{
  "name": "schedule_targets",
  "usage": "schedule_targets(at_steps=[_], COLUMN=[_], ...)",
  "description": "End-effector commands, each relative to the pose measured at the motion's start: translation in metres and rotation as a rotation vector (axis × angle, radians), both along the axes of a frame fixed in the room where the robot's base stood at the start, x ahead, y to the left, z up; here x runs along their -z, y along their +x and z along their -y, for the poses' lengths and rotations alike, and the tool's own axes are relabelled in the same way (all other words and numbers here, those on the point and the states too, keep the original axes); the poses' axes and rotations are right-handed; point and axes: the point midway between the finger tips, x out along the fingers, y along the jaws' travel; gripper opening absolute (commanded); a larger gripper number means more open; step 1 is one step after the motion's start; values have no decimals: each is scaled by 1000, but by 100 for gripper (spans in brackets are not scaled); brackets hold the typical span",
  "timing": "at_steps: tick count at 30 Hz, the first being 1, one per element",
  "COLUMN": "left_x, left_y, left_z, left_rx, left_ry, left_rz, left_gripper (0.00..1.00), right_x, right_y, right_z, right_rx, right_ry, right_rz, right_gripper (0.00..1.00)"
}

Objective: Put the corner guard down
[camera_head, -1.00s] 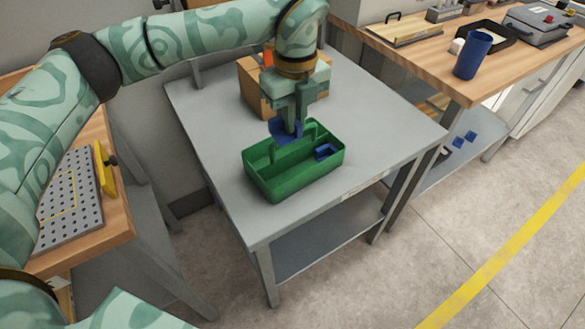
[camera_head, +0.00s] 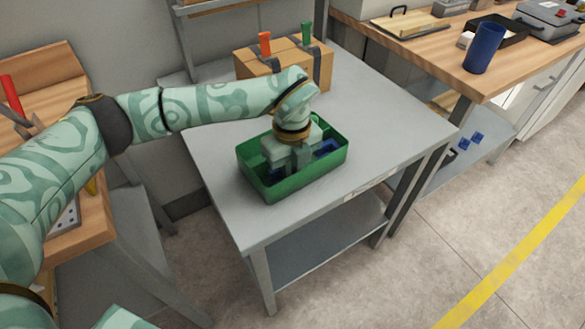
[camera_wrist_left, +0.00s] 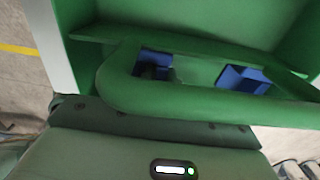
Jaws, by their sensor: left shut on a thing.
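The green tote (camera_head: 318,178) stands on the grey table, with a divider handle across its middle. My left gripper (camera_head: 292,170) reaches down into its near-left part and is shut on a blue corner guard (camera_head: 277,172), mostly hidden by the gripper and tote wall. In the left wrist view, blue (camera_wrist_left: 156,62) shows through the handle's opening beside a dark fingertip. Another blue corner guard (camera_head: 326,148) lies in the tote's right part; it also shows in the left wrist view (camera_wrist_left: 243,78). I cannot tell whether the held guard touches the tote floor. My right gripper is not in view.
A cardboard box (camera_head: 320,68) with orange-handled and green-handled tools stands behind the tote. The grey table (camera_head: 395,125) is clear to the right. A wooden bench with a blue cup (camera_head: 484,48) is at the upper right.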

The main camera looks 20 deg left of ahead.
Motion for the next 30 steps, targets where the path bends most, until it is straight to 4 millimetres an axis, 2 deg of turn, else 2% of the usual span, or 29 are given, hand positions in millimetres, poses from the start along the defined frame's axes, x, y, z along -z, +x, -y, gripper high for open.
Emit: schedule_targets(at_steps=[6, 7, 9, 19, 23, 30], left_x=[1, 1, 1, -3, -26, -84], left_y=[0, 0, 0, 0, 1, 0], left_z=[0, 0, 0, 0, 0, 0], left_rx=[0, 0, 0, 0, 0, 0], left_ry=[0, -1, -1, -1, -1, 0], left_rz=[0, 1, 1, 1, 7, 6], left_gripper=[0, 17, 33, 33, 33, 33], right_x=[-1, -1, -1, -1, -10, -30], right_y=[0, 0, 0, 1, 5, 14], right_z=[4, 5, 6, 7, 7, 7], right_rx=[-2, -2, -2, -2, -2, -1], right_ry=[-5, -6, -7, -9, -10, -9], right_rz=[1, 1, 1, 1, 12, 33], right_gripper=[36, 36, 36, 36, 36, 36])
